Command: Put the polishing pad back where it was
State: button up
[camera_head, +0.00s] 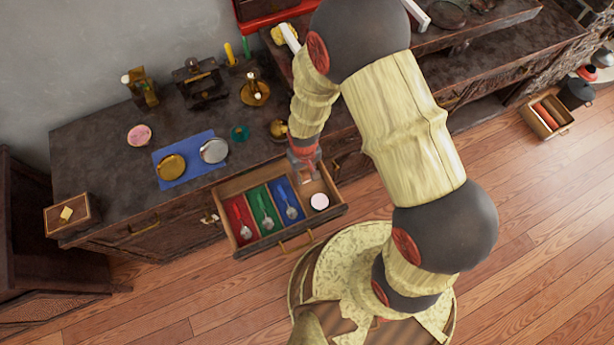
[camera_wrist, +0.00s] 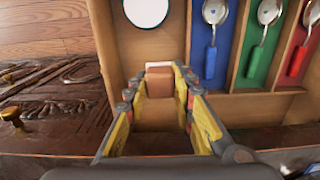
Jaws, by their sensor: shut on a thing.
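My gripper (camera_head: 304,163) points down into the right-hand compartment of the open drawer (camera_head: 296,239). In the wrist view my gripper (camera_wrist: 160,78) is shut on a small brown block with a white end, which I take for the polishing pad (camera_wrist: 160,86). The pad is between the fingertips, near the bare wooden floor of the compartment. I cannot tell if it touches that floor. A round white-topped thing (camera_head: 319,201) lies in the same compartment, toward the drawer front; it also shows in the wrist view (camera_wrist: 146,10).
Red, green and blue lined compartments beside it each hold a spoon (camera_head: 266,220). On the counter (camera_head: 95,195) are a blue cloth (camera_head: 190,176) with two round metal pieces, a pink round thing (camera_head: 139,135) and several brass items. A box (camera_head: 70,222) stands at far left.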

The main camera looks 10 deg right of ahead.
aim_at(307, 175)
jog(key=shift+w+d+f+b, duration=0.25)
jog(key=shift+w+f, duration=0.15)
jog(key=shift+f, duration=0.15)
jog(key=shift+w+d+f+b, duration=0.15)
jog(key=shift+w+d+f, duration=0.15)
jog(key=shift+f, duration=0.25)
jog(key=shift+w+f+b, duration=0.2)
jog(key=shift+f+b, duration=0.75)
jog(key=shift+f, duration=0.6)
jog(key=shift+f, duration=0.1)
jog(key=o, duration=1.1)
notch_tip(307, 175, up, 12)
jog(key=p, duration=0.5)
jog(key=shift+r, duration=0.2)
